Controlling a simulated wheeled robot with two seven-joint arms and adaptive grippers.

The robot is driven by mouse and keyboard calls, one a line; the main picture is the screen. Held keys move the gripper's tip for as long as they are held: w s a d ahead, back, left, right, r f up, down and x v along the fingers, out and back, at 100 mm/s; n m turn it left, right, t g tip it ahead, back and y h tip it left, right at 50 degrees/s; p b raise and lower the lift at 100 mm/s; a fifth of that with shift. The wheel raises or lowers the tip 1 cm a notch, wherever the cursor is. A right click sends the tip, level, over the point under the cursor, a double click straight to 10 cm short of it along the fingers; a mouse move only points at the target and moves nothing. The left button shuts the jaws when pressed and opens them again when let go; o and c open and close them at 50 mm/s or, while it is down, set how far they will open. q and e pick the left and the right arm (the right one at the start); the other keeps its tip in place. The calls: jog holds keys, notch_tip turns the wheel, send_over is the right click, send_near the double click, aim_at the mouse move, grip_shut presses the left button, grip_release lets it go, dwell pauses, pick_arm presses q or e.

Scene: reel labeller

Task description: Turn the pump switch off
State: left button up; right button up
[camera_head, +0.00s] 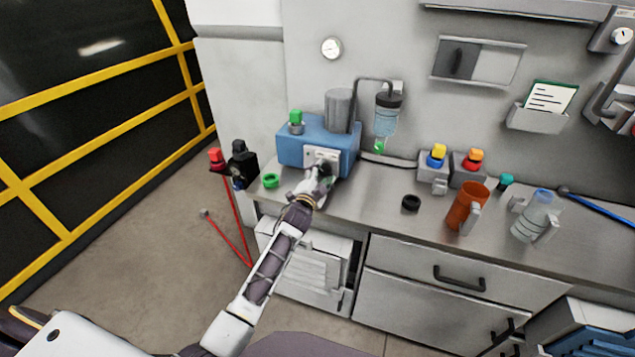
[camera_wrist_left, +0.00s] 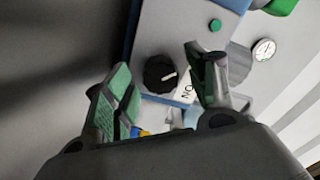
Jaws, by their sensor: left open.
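The pump is a blue box (camera_head: 297,148) with a grey cylinder on top, on the worktop at the wall. Its pale front panel (camera_head: 314,154) faces me. In the left wrist view the panel carries a round black knob (camera_wrist_left: 157,75) with a white pointer mark, the pump switch. An "ON" label (camera_wrist_left: 186,92), seen upside down, is beside it, and the pointer is turned toward the label's side. A green round lamp (camera_wrist_left: 215,25) is also on the panel. My left gripper (camera_head: 324,176) is open in front of the panel, its green-padded fingers on either side of the knob, contact unclear.
A green ring (camera_head: 270,181) lies left of the gripper and a black ring (camera_head: 411,203) to the right. A filter bottle (camera_head: 387,118) hangs by the pump. Button boxes (camera_head: 433,171), an orange jug (camera_head: 467,207) and a clear jug (camera_head: 537,218) stand farther right.

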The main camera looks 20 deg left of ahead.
aim_at(323, 173)
pick_arm(q)
jog(key=shift+s+f, duration=0.1)
jog(key=shift+s, duration=1.45)
jog(key=s, duration=0.9)
jog(key=shift+a, duration=0.2)
pick_arm(e)
jog(key=shift+w+a, duration=0.15)
jog(key=shift+w, duration=0.15)
jog(key=shift+s, duration=0.1)
